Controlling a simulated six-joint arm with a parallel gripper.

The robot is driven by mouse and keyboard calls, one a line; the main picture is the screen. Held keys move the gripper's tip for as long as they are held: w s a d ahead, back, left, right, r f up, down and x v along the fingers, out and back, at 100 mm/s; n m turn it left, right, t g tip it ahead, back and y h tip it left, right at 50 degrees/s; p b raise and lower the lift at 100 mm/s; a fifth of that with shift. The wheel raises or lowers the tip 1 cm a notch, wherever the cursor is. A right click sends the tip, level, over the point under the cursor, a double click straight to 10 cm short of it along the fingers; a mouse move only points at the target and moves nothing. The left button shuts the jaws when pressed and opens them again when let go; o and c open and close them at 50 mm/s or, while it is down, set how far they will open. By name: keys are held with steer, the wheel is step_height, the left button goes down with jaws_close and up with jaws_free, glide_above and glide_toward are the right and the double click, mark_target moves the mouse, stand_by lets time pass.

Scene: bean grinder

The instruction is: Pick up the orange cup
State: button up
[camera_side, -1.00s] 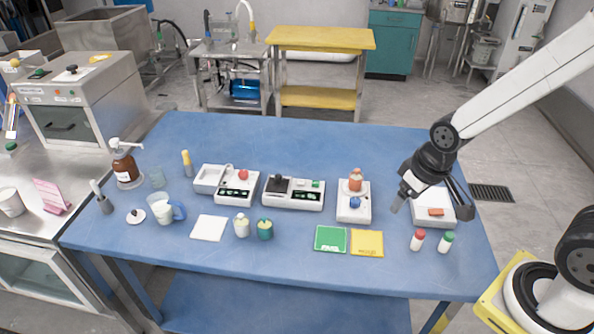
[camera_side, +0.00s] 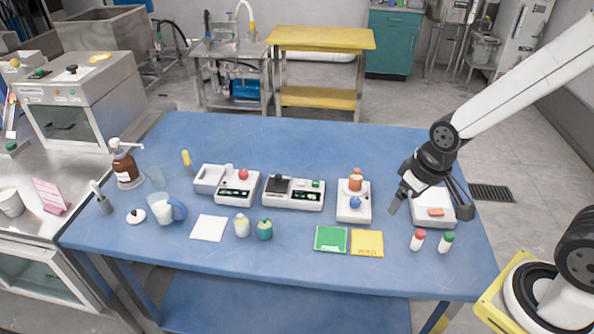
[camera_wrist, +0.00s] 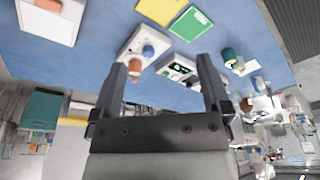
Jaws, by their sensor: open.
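The orange cup (camera_side: 355,182) stands on the back part of a small white machine (camera_side: 353,214) with a blue knob (camera_side: 355,202), right of the table's middle. In the wrist view the orange cup (camera_wrist: 134,68) shows close to the left finger's tip, beyond it. My gripper (camera_side: 431,208) is open, with its fingers spread and nothing between them. It hangs to the right of the cup, apart from it, in front of another white device.
That white device (camera_side: 421,220) carries an orange-red block (camera_side: 436,212). Green (camera_side: 330,239) and yellow (camera_side: 367,243) pads lie in front. Two small bottles (camera_side: 418,240) stand at the front right. Another white machine (camera_side: 292,194) is left of the cup. The table behind is clear.

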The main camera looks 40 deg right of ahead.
steer(key=shift+r, duration=0.2)
steer(key=shift+w+v, duration=0.5)
steer(key=shift+v, duration=1.7)
steer(key=w+d+m+t+y, duration=0.3)
steer(key=w+d+m+y, duration=0.35)
steer(key=m, duration=0.65)
steer(key=w+d+m+t+y, duration=0.4)
steer(key=w+d+m, duration=0.4)
steer(key=w+m, duration=0.45)
glide_toward(355, 182)
steer(key=shift+m+g+h, duration=0.25)
steer(key=shift+m+g, duration=0.05)
steer(key=shift+m, duration=0.15)
steer(key=w, duration=0.3)
steer(key=w+a+r, duration=0.1)
steer(key=shift+w, duration=0.15)
steer(key=shift+f, duration=0.45)
steer(key=shift+w+a, duration=0.1)
steer(key=shift+a, duration=0.05)
steer(key=shift+x, duration=1.15)
